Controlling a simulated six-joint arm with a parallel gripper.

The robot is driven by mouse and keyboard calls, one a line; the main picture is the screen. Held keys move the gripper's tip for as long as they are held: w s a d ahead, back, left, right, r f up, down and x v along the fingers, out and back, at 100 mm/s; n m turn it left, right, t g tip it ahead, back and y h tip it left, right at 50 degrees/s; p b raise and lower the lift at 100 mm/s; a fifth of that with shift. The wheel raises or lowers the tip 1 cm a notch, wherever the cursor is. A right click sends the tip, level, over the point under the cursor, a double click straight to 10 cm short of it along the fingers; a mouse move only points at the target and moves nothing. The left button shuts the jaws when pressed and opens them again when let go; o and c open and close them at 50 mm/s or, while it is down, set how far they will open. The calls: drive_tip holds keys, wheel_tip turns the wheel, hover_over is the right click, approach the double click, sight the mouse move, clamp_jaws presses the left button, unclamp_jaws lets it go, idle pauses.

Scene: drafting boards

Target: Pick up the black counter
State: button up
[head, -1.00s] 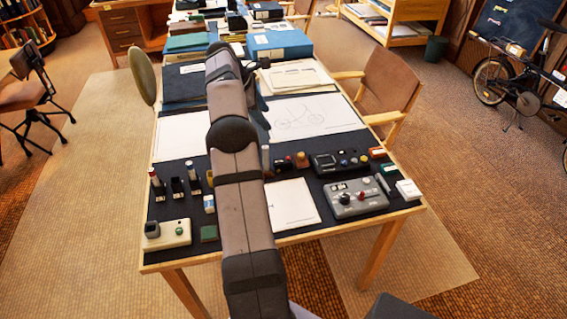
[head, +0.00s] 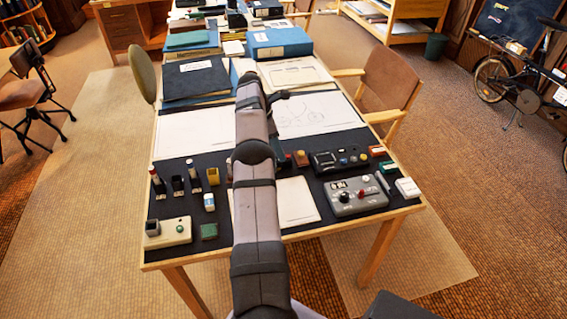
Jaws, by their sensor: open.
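A dark boxy device with small knobs (head: 325,161), which may be the black counter, lies on the dark mat right of my arm. A small black upright piece (head: 178,186) stands on the mat's left side. At this size I cannot tell for sure which is the counter. My arm rises from the bottom centre and reaches over the table. A dark wrist part shows just right of the arm's far end. My gripper's fingers are not visible, seemingly hidden behind my own arm. I see nothing held.
A grey control box (head: 356,196) sits right of my arm, with a white block (head: 407,188) beside it. White sheets (head: 195,132) and blue folders lie farther back.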

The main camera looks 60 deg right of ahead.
sight(283, 163)
drive_tip(key=shift+p+x, duration=0.55)
drive_tip(key=shift+x, duration=2)
drive_tip(key=shift+w+a, duration=0.15)
drive_tip(key=shift+a, duration=0.05)
clamp_jaws()
